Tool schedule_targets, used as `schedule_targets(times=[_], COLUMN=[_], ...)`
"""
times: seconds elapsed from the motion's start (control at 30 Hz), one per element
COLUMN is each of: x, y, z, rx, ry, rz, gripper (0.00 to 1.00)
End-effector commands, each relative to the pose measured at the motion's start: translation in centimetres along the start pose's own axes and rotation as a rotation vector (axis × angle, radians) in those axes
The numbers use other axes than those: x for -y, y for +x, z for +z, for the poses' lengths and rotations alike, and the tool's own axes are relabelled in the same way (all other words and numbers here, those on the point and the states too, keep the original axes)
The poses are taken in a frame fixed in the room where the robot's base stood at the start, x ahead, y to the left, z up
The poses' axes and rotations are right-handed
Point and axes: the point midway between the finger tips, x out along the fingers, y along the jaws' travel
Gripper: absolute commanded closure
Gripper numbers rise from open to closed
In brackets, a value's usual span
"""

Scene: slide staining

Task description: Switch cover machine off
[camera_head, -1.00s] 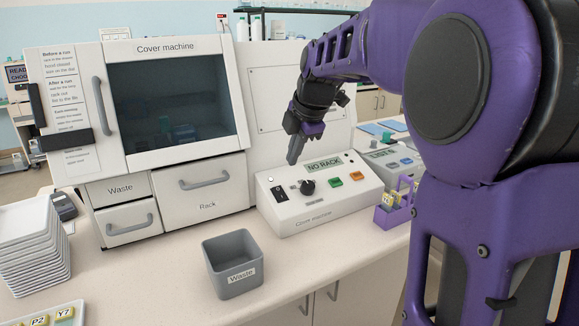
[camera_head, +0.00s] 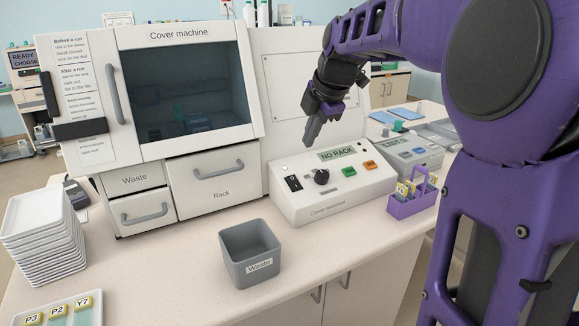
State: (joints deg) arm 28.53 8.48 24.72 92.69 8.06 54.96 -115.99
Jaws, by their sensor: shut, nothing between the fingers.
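The cover machine (camera_head: 178,150) stands on the bench with its dark-windowed hood down. Its white control box (camera_head: 325,205) sits to its right. The box has a black rocker switch (camera_head: 293,183) at its left end, a black knob (camera_head: 321,176), a green button (camera_head: 349,171) and an orange button (camera_head: 370,165). Its display (camera_head: 343,152) reads "NO RACK". My gripper (camera_head: 309,141) is shut and empty, pointing down above the back of the box, near the knob. It looks apart from the box. I cannot tell which way the rocker is set.
A grey waste bin (camera_head: 250,254) stands in front of the box. A purple rack with slides (camera_head: 412,203) stands to its right, near another control box (camera_head: 412,150). White trays (camera_head: 42,238) are stacked at left.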

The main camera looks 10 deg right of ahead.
Motion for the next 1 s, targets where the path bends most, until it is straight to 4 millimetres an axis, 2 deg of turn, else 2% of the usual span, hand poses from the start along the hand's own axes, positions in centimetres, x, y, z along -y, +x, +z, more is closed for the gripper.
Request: schedule_targets(times=[0.43,0.57,0.77,1.0], x=[0.1,0.1,0.2,0.2], y=[-0.1,0.6,3.8,9.1], z=[0.3,0.3,0.2,0.2], rx=[0.000,-0.001,-0.003,-0.003], ry=[-0.001,-0.001,-0.001,-0.002], rz=[0.001,-0.001,-0.002,-0.002], gripper=[1.00,1.00,1.00,1.00])
